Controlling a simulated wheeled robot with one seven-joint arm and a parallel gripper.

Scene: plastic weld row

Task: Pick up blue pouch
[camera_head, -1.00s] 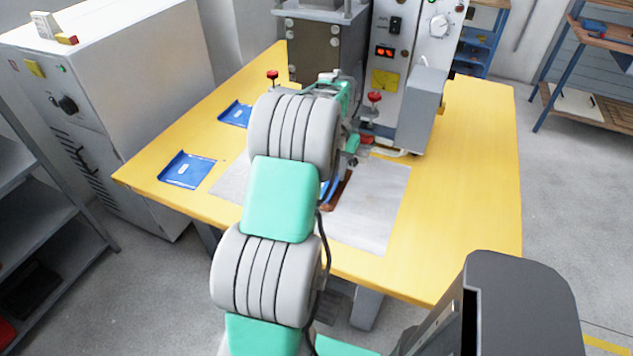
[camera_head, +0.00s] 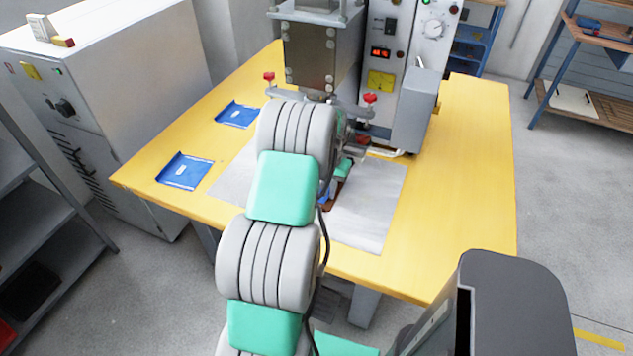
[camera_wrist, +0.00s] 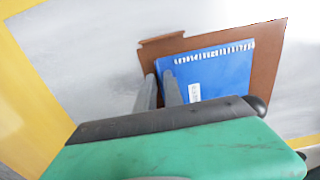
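In the wrist view a blue pouch (camera_wrist: 225,72) with a white label and a row of white marks along its far edge lies on a brown board (camera_wrist: 268,55). My gripper (camera_wrist: 159,74) is at the pouch's left edge, its two grey fingers a narrow gap apart. I cannot tell whether they touch the pouch. In the head view my arm hides most of this pouch, and a bit of the brown board (camera_head: 340,192) shows beside it.
A grey sheet (camera_head: 370,215) lies under the board on the yellow table (camera_head: 460,190). The welding machine (camera_head: 322,55) and its control box (camera_head: 415,110) stand at the back. Red knobs (camera_head: 370,98) stick up near my arm. The table's right side is clear.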

